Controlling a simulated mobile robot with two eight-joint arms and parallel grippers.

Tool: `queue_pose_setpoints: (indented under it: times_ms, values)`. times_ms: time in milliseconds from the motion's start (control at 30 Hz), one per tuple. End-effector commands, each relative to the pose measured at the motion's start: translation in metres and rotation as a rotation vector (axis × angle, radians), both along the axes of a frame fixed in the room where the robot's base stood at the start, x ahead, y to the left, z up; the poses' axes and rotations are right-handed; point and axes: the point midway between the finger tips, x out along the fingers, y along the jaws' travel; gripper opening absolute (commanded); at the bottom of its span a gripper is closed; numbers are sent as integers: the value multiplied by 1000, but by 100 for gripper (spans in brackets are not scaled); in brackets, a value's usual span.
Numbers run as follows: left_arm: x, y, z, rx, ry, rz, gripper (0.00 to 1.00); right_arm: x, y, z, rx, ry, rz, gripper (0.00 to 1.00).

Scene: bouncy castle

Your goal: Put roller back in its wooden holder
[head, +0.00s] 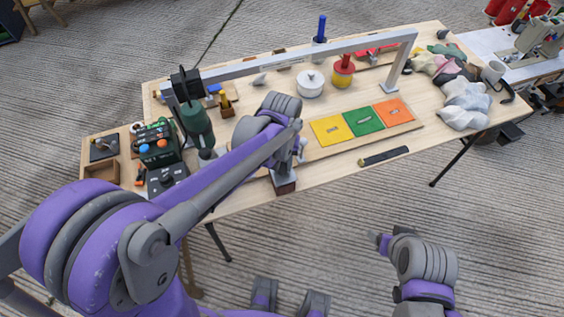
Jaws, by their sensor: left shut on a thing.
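My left arm reaches across the table (345,170) from the left. My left gripper (297,152) is near the table's front edge, partly hidden behind my own arm. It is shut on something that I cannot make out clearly. A small dark brown wooden block (285,184) with a grey part on top shows just below it, at the front edge; I cannot tell whether this is the roller's holder. The roller cannot be picked out for certain. My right gripper (380,241) is off the table at lower right, and its jaw opening cannot be made out.
A board with yellow, green and orange panels (362,122) lies right of my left gripper. A dark bar (383,156) lies near the front edge. A grey metal arch (300,60) spans the back. A white pot (310,84), green bottle (197,125) and cloths (464,104) stand around.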

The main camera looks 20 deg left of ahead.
Motion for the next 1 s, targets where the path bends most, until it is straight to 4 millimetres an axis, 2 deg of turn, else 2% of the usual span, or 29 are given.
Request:
queue_pose_setpoints:
  times_ms: [600, 967, 1000]
  values:
    - [0, 0, -16, 0, 0, 0, 0, -3, 0, -13, 0, 6, 0, 68]
    - [0, 0, -16, 0, 0, 0, 0, -3, 0, -13, 0, 5, 0, 68]
    - [0, 0, -16, 0, 0, 0, 41, -3, 0, -13, 0, 5, 0, 68]
